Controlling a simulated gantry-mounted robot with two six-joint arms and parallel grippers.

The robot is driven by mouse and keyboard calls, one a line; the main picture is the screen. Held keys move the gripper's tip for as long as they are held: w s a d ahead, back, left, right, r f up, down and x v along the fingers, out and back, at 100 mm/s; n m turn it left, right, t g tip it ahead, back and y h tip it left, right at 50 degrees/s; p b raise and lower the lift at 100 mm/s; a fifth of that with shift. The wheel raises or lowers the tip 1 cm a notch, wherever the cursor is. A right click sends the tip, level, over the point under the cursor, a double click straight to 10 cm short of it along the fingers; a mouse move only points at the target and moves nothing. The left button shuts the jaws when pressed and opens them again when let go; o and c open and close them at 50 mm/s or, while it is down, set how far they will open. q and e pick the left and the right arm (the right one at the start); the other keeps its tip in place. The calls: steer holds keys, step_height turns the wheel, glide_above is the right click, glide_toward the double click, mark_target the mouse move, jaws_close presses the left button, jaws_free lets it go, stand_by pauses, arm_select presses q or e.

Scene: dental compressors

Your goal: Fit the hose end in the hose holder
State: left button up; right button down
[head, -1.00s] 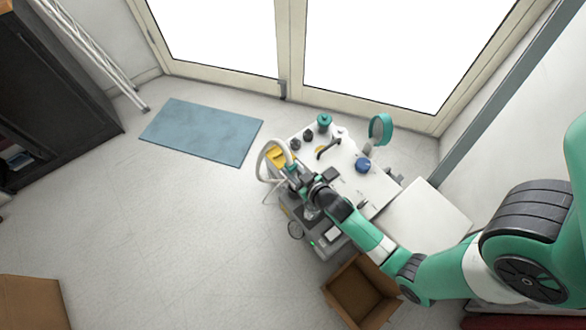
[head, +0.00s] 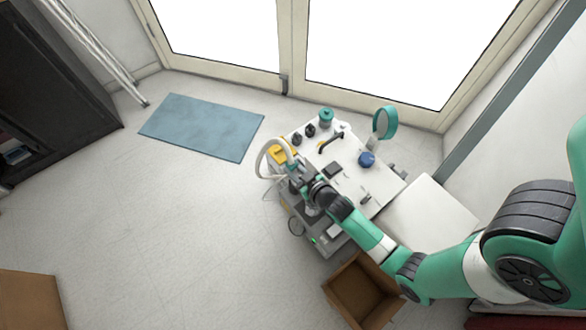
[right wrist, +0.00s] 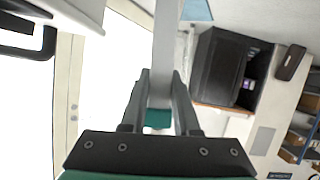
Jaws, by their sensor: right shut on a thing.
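The pale hose (head: 262,158) bends in an arc at the left end of the white-topped compressor cart (head: 372,190). My right gripper (head: 292,166) is at that end of the cart, beside the arc. In the right wrist view my right gripper (right wrist: 161,82) is shut on a straight pale piece (right wrist: 166,45), which looks like the hose end, with a teal part (right wrist: 158,118) between the fingers. I cannot single out the hose holder; my arm covers part of the cart. My left gripper is not in view.
On the cart stand a teal-topped jar (head: 326,115), a blue round item (head: 367,159), a round teal-rimmed mirror (head: 385,122) and a yellow item (head: 279,153). An open cardboard box (head: 361,290) is on the floor below. The floor to the left is clear around a blue mat (head: 201,127).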

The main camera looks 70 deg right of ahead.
steer(key=shift+f, duration=0.1)
steer(key=shift+f+b, duration=1)
steer(key=shift+b, duration=0.05)
steer(key=c, duration=0.6)
jaws_free()
steer(key=shift+s, duration=0.1)
